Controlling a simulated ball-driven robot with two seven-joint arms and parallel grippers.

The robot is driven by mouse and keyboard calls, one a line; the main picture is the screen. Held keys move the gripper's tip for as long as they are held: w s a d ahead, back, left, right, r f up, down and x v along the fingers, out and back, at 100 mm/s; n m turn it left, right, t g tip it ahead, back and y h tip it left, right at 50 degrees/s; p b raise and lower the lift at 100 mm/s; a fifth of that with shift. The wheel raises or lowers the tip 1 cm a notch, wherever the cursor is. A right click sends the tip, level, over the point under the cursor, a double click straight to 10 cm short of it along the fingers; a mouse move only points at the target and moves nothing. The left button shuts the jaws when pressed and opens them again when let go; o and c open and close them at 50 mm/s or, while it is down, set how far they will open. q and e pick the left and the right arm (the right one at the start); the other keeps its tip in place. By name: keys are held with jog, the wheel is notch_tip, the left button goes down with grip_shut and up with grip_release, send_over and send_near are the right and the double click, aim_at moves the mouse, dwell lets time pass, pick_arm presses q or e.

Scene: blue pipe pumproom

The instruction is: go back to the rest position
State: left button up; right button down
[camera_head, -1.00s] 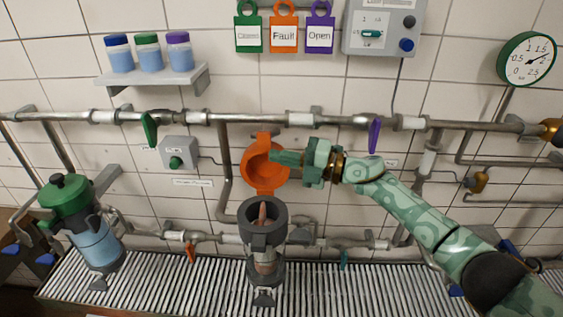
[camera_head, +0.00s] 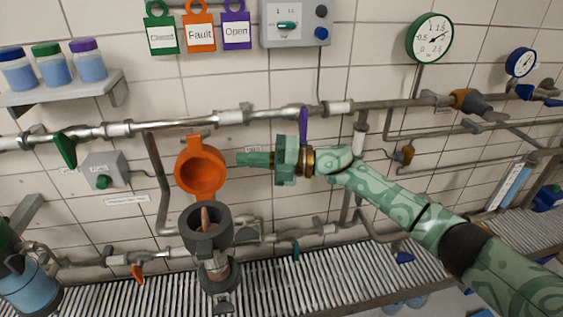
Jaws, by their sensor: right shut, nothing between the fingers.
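My right gripper (camera_head: 242,159) is shut and empty. It points left in front of the tiled wall, its tips a little to the right of the orange round lid (camera_head: 201,171). A small gap shows between the tips and the lid in the picture. The lid stands open above a dark grey cylindrical housing (camera_head: 207,240), which has a brownish piece inside its open top. My right arm comes in from the lower right. My left gripper is not in view.
A steel pipe (camera_head: 240,117) with a green lever (camera_head: 65,150) and a purple lever (camera_head: 303,125) runs along the wall. A shelf (camera_head: 60,92) with jars is upper left. Tags and a grey control box (camera_head: 294,22) hang above. A ribbed grating (camera_head: 330,270) lies below.

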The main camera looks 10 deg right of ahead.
jog(key=b+v, duration=0.1)
jog(key=v, duration=0.7)
jog(key=s+a+f+m+t+h, duration=0.2)
jog(key=a+f+m+t, duration=0.1)
jog(key=m+t, duration=0.55)
jog(key=s+d+f+m+h, duration=1.4)
jog(key=s+d+m+h, duration=0.15)
jog(key=m+h, duration=0.2)
jog(key=s+d+f+m+g+h, duration=0.1)
jog(key=s+d+f+g, duration=0.15)
jog(key=s, duration=0.35)
jog(key=s+d+f+g+h, duration=0.1)
jog(key=s+d+g+h, duration=0.15)
jog(key=s, duration=0.35)
jog(key=s+a+f+g+y+b, duration=0.2)
jog(key=f, duration=1.2)
jog(key=s+a+f+g+y+b, duration=0.1)
jog(key=a+f+g+b, duration=0.1)
jog(key=f, duration=1.2)
jog(key=s+f+m+g+y+b, duration=0.2)
jog(key=s+f+m+g+b, duration=0.1)
jog(key=s+f, duration=1.8)
jog(key=shift+a+f+m+b, duration=0.2)
jog(key=shift+f+m+b, duration=0.2)
jog(key=shift+m+b, duration=0.1)
jog(key=shift+s, duration=0.15)
